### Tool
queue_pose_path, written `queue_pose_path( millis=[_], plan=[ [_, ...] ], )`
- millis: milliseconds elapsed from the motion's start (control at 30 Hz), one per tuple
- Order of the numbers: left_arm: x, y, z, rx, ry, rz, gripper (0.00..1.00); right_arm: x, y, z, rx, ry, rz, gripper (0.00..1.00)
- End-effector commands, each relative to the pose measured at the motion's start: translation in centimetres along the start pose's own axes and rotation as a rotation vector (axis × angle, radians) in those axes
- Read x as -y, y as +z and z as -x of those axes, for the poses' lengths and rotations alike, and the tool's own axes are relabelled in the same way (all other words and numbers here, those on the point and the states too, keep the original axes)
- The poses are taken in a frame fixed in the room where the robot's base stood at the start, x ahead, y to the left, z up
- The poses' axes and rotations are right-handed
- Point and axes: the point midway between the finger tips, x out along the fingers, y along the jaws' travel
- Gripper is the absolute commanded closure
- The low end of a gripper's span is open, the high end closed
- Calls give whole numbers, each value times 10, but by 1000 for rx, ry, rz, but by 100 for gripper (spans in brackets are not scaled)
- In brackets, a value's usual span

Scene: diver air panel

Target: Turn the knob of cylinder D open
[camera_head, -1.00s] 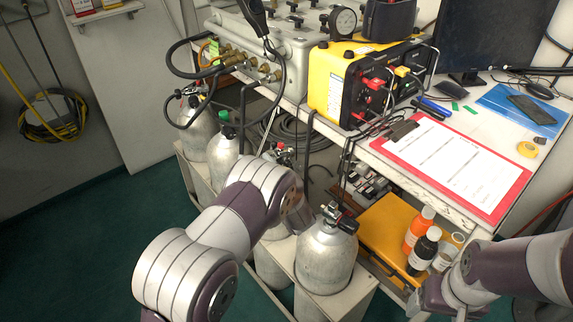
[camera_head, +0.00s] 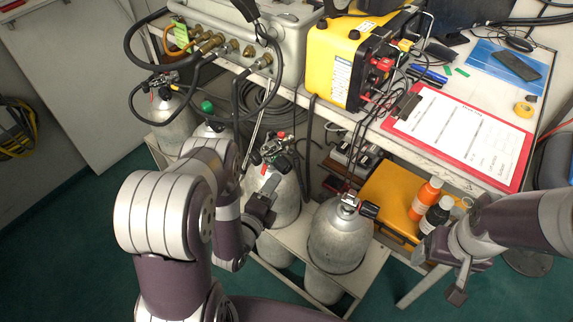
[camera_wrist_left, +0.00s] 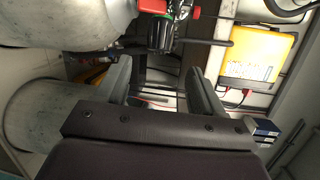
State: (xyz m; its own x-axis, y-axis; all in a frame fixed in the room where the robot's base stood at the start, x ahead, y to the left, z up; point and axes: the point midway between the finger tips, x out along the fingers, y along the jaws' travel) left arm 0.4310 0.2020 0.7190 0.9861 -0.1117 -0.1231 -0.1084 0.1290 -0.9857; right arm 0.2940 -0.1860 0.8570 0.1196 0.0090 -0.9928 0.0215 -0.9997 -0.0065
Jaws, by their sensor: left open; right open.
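Several grey cylinders stand in a row in the head view; no letters are readable, so I cannot tell which is D. The rightmost cylinder (camera_head: 335,240) has a valve with a black knob (camera_head: 369,209). The cylinder to its left (camera_head: 286,200) has a black valve with red parts (camera_head: 270,152). Further left are a green-topped cylinder (camera_head: 207,107), mostly hidden by my arm, and another cylinder (camera_head: 178,128). My left gripper (camera_head: 262,205) is open in front of the red-marked cylinder. Its open fingers show in the left wrist view (camera_wrist_left: 160,92), empty. My right gripper (camera_head: 462,280) is open, away at the right.
A grey panel (camera_head: 285,30) with hoses and a yellow unit (camera_head: 335,60) stand on the bench above. A red clipboard (camera_head: 460,135) lies at its edge. Bottles (camera_head: 428,195) and a yellow case (camera_head: 385,200) sit below, right of the cylinders. Hoses hang near the valves.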

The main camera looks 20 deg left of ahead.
Motion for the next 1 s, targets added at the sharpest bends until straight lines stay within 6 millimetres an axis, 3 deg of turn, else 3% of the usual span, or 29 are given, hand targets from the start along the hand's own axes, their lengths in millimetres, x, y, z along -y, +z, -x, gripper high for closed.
queue_pose_path(
  millis=[200,333,500,733,767,900,1000],
  plan=[
    [-1,0,-58,0,-3,0,32,0,1,-7,0,0,0,19],
    [-1,0,-82,1,-1,1,32,0,1,-10,0,0,0,19],
    [-1,1,-97,2,0,2,32,0,1,-11,0,0,0,19],
    [0,1,-98,2,1,2,32,0,1,-10,0,0,0,19],
    [0,1,-98,2,1,3,35,0,1,-10,0,0,0,19],
    [0,1,-98,2,1,2,81,0,1,-10,0,0,0,19],
    [0,1,-98,2,1,2,84,0,1,-10,0,0,0,19]
  ],
)
